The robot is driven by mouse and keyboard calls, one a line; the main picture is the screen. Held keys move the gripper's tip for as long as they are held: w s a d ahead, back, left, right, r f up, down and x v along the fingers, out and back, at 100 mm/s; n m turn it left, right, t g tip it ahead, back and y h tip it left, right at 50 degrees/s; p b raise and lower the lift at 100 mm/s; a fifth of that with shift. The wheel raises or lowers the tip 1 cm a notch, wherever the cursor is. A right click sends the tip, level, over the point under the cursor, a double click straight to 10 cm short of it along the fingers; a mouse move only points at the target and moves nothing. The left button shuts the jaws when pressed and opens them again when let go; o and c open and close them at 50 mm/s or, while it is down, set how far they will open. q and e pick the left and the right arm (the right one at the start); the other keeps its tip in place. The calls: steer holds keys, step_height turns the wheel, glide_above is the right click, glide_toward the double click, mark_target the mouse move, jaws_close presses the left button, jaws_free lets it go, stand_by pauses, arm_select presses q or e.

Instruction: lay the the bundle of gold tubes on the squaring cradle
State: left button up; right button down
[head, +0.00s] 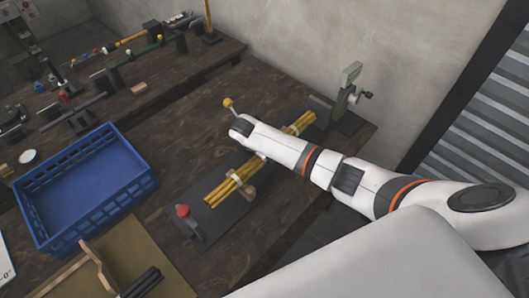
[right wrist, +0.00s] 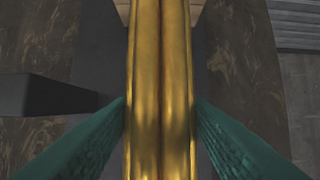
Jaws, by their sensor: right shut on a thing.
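The bundle of gold tubes (head: 225,191) lies lengthwise over the squaring cradle (head: 208,218), a dark plate with wooden rests (head: 243,186). Its far end shows beyond my right arm, and a pale band wraps it there. In the right wrist view the tubes (right wrist: 160,70) run between the two green fingers of my right gripper (right wrist: 160,112), which is shut on them. Pale wood shows on both sides of the tubes at the top of that view. Whether the bundle bears on the rests I cannot tell. In the head view my arm hides the right gripper. My left gripper is out of view.
A red knob (head: 183,210) stands at the cradle's near end. A blue crate (head: 137,193) sits to the left, a tan tray (head: 135,255) in front. A grey bench device (head: 347,98) stands at the far right corner. Tools line the back bench.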

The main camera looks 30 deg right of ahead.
steer(key=shift+w+f+b, duration=0.1)
steer(key=shift+f+b, duration=0.25)
steer(key=shift+f, duration=0.25)
steer(key=c, duration=0.8)
jaws_free()
steer(key=shift+o, duration=0.7)
steer(key=shift+s+f, duration=0.1)
steer(key=shift+s, duration=0.1)
steer(key=b+v, duration=0.1)
steer(key=v, duration=1.1)
steer(key=shift+w+b, duration=0.1)
steer(key=shift+b, duration=0.25)
